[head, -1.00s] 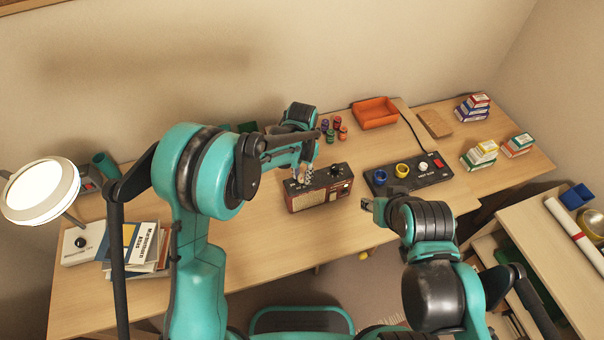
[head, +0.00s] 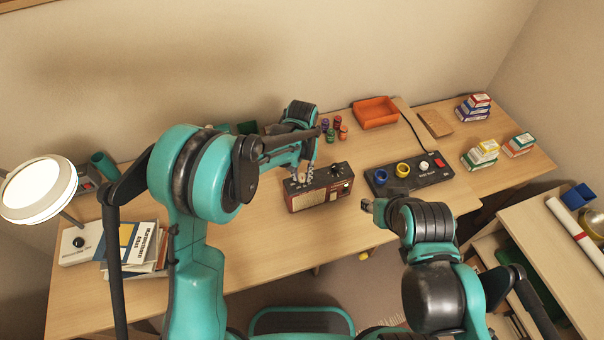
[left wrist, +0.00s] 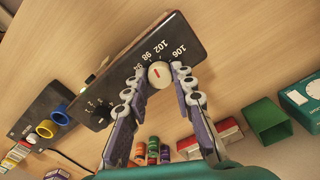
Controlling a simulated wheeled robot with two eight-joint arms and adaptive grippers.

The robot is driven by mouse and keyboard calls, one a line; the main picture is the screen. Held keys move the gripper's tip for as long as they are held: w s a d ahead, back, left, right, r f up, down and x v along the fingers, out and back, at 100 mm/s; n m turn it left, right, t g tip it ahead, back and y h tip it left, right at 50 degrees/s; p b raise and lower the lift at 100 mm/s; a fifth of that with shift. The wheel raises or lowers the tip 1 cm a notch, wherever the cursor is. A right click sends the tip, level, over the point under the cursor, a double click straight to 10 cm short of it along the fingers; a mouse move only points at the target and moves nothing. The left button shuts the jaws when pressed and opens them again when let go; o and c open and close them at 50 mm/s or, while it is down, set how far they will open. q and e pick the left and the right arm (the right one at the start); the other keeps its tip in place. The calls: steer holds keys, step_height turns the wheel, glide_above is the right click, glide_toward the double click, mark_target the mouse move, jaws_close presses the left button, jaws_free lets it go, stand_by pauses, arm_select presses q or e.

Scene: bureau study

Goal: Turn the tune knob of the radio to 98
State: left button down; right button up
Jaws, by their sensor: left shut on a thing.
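The radio (head: 318,188) is a dark box with a red-brown front, standing on the desk. In the left wrist view its top panel (left wrist: 190,42) shows a scale with 94, 98, 102 and 106. The cream tune knob (left wrist: 160,74) has a short red mark, pointing roughly toward the 98–102 side; the exact reading is unclear. My left gripper (left wrist: 159,78) has its fingertips on both sides of this knob. In the head view my left gripper (head: 303,172) is over the radio's left part and hides the knob. My right gripper (head: 368,206) hangs near the desk's front edge, away from the radio.
A black control panel (head: 425,179) with coloured knobs stands right of the radio. Small coloured bottles (head: 337,131) and an orange tray (head: 376,112) are behind. Books (head: 146,243) lie at the left, small boxes (head: 482,153) at the right. The desk before the radio is clear.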

mark_target(302, 176)
arm_select(q)
steer(key=shift+n, duration=1.2)
steer(key=c, duration=1.3)
jaws_free()
steer(key=shift+o, duration=0.2)
steer(key=shift+r, duration=0.15)
step_height(302, 176, up, 12)
